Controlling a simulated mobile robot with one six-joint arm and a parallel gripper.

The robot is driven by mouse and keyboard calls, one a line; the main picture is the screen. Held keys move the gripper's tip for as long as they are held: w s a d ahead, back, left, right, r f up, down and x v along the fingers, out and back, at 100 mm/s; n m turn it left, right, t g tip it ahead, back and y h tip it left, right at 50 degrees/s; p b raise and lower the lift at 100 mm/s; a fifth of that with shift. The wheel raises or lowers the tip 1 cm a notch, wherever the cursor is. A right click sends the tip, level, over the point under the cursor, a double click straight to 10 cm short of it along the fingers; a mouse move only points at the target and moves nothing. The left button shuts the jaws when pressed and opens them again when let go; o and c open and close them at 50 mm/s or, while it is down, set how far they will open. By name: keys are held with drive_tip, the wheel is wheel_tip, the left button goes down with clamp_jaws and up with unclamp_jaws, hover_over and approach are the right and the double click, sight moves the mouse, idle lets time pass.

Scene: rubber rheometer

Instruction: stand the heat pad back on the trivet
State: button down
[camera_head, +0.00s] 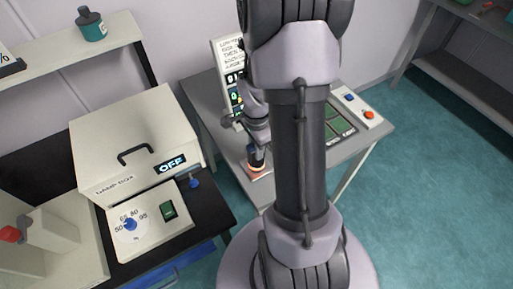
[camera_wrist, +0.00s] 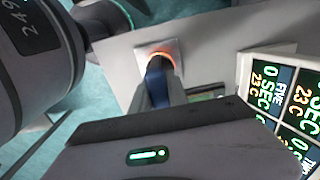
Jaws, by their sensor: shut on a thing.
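The heat pad (camera_head: 257,160) has a dark upright handle and an orange glow at its lower end. In the wrist view its blue handle (camera_wrist: 155,78) runs from my gripper toward a glowing orange rim. My gripper (camera_head: 256,141) is shut on the handle, above the front left part of the grey table. The trivet (camera_wrist: 142,51) is a pale square plate directly under the glowing end; it also shows in the head view (camera_head: 267,172). The pad looks upright over the trivet. I cannot tell whether it touches it. My arm hides part of the table.
A white display panel (camera_head: 228,62) stands at the table's back left. A tray of green squares (camera_head: 338,126) and a button box (camera_head: 355,104) are to the right. A cream lamp box (camera_head: 135,135) reading OFF and a dial panel (camera_head: 148,221) stand on the left bench.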

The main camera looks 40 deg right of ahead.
drive_tip(key=shift+f+b, duration=0.4)
idle(0.3)
drive_tip(key=c, duration=1.2)
unclamp_jaws()
drive_tip(key=shift+r, duration=0.1)
wheel_tip(320, 180, up, 17)
drive_tip(key=p, duration=0.6)
drive_tip(key=shift+r, duration=0.1)
